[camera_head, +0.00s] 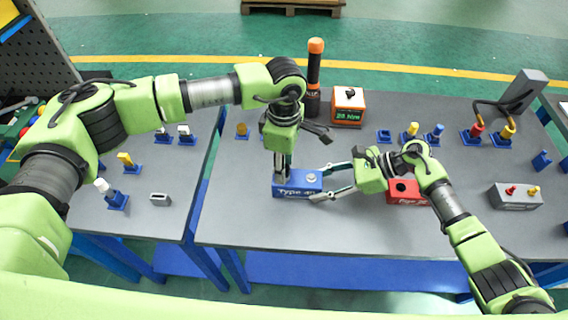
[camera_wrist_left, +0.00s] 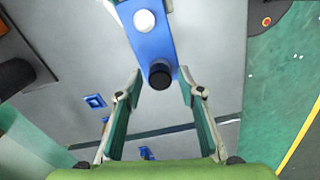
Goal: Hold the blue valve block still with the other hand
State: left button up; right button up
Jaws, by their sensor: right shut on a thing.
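The blue valve block (camera_head: 290,192), marked "Type 40", lies on the grey table, with a pale round knob on its right part. My right gripper (camera_head: 320,183) comes from the right, its two fingers on either side of the block's right end, shut on it. My left gripper (camera_head: 283,168) points down over the block's left end. In the left wrist view, the block (camera_wrist_left: 152,45) shows a white knob and a black knob (camera_wrist_left: 160,77). The fingers of my left gripper (camera_wrist_left: 158,78) are open, wide apart, with the black knob in line between them and not gripped.
A red block (camera_head: 400,198) lies partly hidden under my right wrist. Behind stand an orange-topped tool (camera_head: 314,75) and an orange display box (camera_head: 347,107). A grey box (camera_head: 515,196) and several small blue stands occupy the right. A gap separates the left table (camera_head: 150,220).

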pick_arm(q)
grip_shut()
jog(key=m, duration=0.5)
jog(key=shift+m, duration=0.3)
jog(key=shift+m, duration=0.6)
jog(key=m, duration=0.3)
jog(key=shift+m, duration=0.3)
jog(key=m, duration=0.2)
jog(key=shift+m, duration=1.5)
